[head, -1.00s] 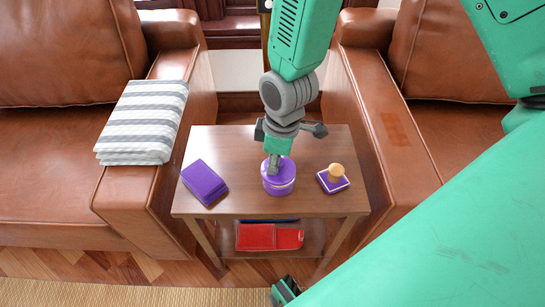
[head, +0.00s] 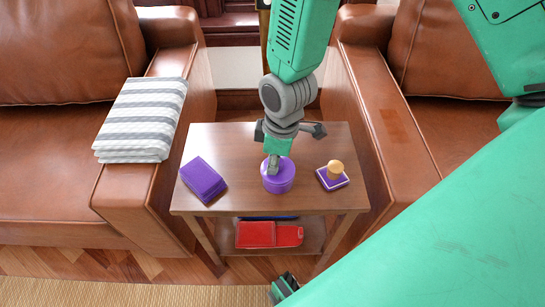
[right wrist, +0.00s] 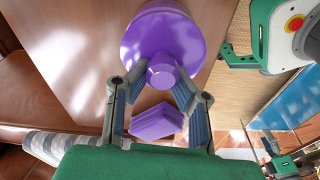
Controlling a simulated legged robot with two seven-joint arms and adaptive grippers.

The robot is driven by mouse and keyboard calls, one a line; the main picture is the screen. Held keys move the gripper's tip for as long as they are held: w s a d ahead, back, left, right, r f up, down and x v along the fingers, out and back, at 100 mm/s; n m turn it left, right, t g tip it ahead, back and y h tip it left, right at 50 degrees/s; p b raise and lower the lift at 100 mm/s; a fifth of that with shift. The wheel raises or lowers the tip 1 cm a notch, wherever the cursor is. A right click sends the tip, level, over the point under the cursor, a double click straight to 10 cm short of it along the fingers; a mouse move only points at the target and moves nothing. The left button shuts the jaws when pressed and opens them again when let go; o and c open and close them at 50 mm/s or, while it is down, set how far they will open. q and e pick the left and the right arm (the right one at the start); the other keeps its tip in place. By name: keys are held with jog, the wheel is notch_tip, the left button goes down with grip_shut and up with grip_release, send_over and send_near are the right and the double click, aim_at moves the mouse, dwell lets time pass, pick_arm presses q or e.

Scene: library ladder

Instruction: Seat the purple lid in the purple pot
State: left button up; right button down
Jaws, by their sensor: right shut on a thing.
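The purple pot (head: 278,186) stands upright near the middle of the small wooden table. The purple lid (head: 287,166) is on top of it, level as far as I can tell, with no gap showing between them. My right gripper (head: 272,169) comes down from above and is shut on the lid's knob.
On the wooden table (head: 230,140), a purple box (head: 203,180) lies left of the pot and a purple-based stamp with a wooden knob (head: 333,175) stands right. A red item (head: 268,235) lies on the lower shelf. Leather armchairs flank the table; a striped cloth (head: 143,118) covers one armrest.

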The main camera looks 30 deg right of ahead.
pick_arm(q)
jog(key=shift+f, duration=0.15)
pick_arm(e)
jog(key=shift+f, duration=0.35)
jog(key=c, duration=1.4)
grip_release()
jog(key=shift+o, duration=0.2)
jog(key=shift+r, duration=0.2)
pick_arm(q)
jog(key=shift+f, duration=0.25)
pick_arm(e)
notch_tip(320, 180, up, 12)
jog(key=d, duration=0.1)
jog(key=shift+s+f, duration=0.15)
jog(key=shift+s, duration=0.25)
pick_arm(q)
jog(key=shift+r, duration=0.3)
